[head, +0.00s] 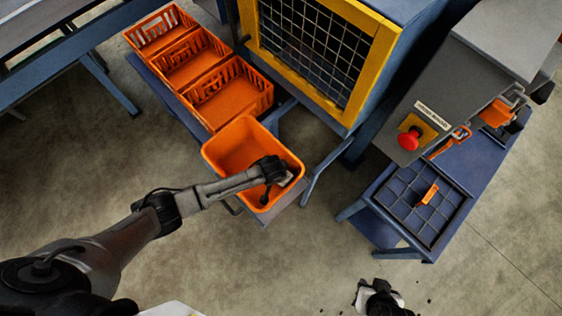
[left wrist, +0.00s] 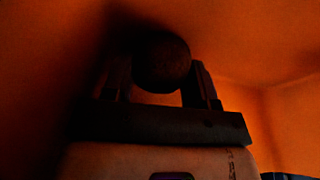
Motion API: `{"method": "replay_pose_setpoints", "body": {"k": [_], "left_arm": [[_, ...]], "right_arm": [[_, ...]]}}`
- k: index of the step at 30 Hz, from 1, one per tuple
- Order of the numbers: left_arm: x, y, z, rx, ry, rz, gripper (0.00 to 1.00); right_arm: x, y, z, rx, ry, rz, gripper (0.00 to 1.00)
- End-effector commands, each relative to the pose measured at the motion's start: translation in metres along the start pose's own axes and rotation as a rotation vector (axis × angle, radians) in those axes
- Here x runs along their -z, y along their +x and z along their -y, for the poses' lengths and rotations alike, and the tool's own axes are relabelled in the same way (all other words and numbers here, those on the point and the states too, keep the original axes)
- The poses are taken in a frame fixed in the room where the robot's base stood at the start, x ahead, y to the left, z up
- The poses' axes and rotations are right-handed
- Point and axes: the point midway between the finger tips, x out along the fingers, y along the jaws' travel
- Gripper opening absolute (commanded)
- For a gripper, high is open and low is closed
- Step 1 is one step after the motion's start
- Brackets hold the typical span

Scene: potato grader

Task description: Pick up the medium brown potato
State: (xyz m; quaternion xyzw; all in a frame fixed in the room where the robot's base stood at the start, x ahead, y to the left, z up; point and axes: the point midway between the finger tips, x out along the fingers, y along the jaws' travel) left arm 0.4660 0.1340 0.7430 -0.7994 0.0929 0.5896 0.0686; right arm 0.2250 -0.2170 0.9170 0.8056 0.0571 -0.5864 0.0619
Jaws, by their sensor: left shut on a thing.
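The potato (left wrist: 162,62) is a round, dark shape in the left wrist view, low in light, so its brown colour is hard to make out. My left gripper (left wrist: 160,82) is shut on it, one finger on each side. In the head view my left arm reaches into the orange bin (head: 225,150), with its hand over the bin's right side; the potato is hidden there. Orange bin walls surround the gripper in the left wrist view. My right gripper (head: 380,300) is at the bottom edge of the head view, over the floor; its fingers cannot be made out clearly.
Several orange crates (head: 190,62) stand in a row behind the bin. A yellow-framed mesh guard (head: 352,118) is close at the right. Further right are a grey control box with a red button (head: 408,140) and a dark divided tray (head: 405,188). The floor in front is open.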

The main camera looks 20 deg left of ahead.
Motion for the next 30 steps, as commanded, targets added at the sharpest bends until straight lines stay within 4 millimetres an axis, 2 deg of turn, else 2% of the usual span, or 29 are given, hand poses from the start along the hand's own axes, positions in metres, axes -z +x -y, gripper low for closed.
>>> {"method": "replay_pose_setpoints", "body": {"k": [5, 11, 30], "left_arm": [[0.002, -0.004, 0.000, 0.000, 0.000, -0.001, 0.28], [0.008, -0.024, 0.000, -0.002, 0.000, -0.003, 0.28], [0.040, -0.128, 0.000, -0.001, 0.000, -0.004, 0.28]], "right_arm": [[0.000, -0.002, -0.002, -0.005, -0.006, 0.001, 0.34], [0.002, -0.007, -0.002, -0.005, -0.006, 0.001, 0.34], [0.009, -0.029, 0.000, 0.003, 0.003, 0.000, 0.34]]}}
